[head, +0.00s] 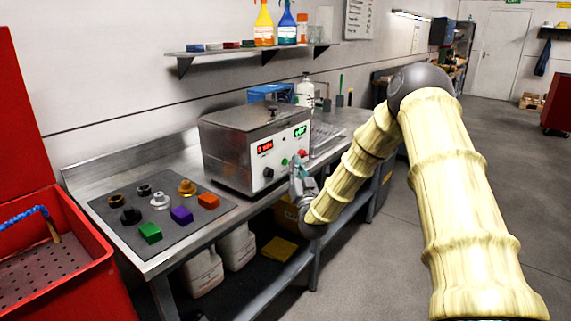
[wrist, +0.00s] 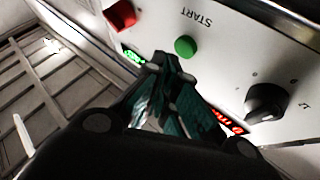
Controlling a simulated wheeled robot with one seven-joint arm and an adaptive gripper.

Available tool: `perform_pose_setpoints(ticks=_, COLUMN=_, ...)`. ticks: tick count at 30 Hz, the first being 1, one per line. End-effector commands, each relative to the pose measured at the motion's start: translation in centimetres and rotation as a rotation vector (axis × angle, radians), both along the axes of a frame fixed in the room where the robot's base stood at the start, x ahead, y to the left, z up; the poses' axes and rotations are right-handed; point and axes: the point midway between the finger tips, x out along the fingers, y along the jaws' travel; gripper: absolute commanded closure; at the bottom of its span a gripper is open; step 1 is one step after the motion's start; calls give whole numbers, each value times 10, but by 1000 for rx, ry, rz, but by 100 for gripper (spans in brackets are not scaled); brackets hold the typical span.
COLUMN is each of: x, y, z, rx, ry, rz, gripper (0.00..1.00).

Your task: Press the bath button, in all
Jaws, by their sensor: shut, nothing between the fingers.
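The bath is a steel box (head: 228,143) with a lid, standing on the bench. Its white front panel holds a green START button (wrist: 186,47), also visible in the head view (head: 284,162). A red button (wrist: 120,14) and a black knob (wrist: 266,102) flank it, with lit green and red displays. My gripper (wrist: 165,62) is shut and empty, its tips close beside the green button in the wrist view. I cannot tell whether they touch the panel. In the head view my gripper (head: 296,168) is in front of the panel's lower right part.
A dark mat (head: 130,228) with fittings and coloured blocks lies on the steel bench at left. A red cart (head: 90,275) stands at the left edge. A shelf (head: 235,49) with bottles hangs above. White jugs (head: 203,273) stand below the bench. Open floor lies to the right.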

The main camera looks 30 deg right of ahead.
Motion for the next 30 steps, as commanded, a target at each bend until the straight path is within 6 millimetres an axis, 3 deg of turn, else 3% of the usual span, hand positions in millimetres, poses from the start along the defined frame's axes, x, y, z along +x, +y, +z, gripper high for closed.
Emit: perform_pose_setpoints(ticks=30, x=8, y=4, z=0, rx=0, ry=0, rz=0, gripper=100)
